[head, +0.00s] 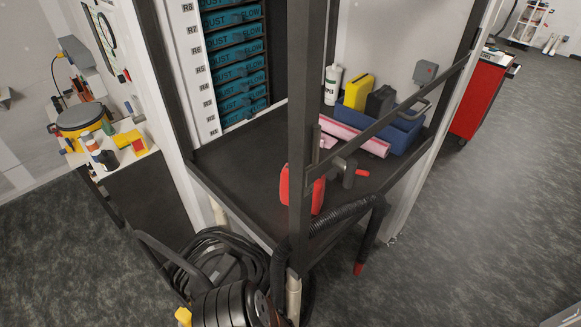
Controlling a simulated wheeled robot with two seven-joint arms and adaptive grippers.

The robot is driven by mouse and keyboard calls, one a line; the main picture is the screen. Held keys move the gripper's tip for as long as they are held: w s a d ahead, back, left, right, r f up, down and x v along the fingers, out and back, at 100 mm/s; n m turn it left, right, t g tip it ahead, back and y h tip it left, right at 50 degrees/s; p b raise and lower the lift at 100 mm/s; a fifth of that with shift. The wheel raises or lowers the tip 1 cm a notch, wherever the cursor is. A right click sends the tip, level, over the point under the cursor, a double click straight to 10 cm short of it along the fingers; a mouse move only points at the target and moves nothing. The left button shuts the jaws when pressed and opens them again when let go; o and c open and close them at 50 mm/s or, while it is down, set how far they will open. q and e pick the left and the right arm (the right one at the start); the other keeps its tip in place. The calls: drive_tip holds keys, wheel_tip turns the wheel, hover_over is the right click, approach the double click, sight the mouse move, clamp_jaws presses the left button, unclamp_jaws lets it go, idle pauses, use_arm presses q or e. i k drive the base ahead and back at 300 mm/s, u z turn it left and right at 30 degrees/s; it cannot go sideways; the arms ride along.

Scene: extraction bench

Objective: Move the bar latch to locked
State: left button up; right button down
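The bar latch (343,170) appears to be the dark fitting with a red-tipped handle (361,172) beside the dark upright post (300,120) at the front of the bench enclosure. A dark bar (388,122) slopes from this post up to the right-hand post and carries a grab handle (412,107). The post hides part of the fitting's surroundings, and I cannot tell whether the latch is locked. Neither of my grippers shows in the head view.
A red object (317,196) stands behind the post. A blue bin (404,137), a yellow container (358,91) and pink rolls (355,138) sit farther back. Ribbed black hose (340,215) hangs at the front edge. Coiled hose (215,243) lies below left.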

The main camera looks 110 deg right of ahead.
sight(350, 166)
drive_tip(key=u, duration=0.15)
drive_tip(key=k, duration=2.25)
drive_tip(key=z, duration=0.2)
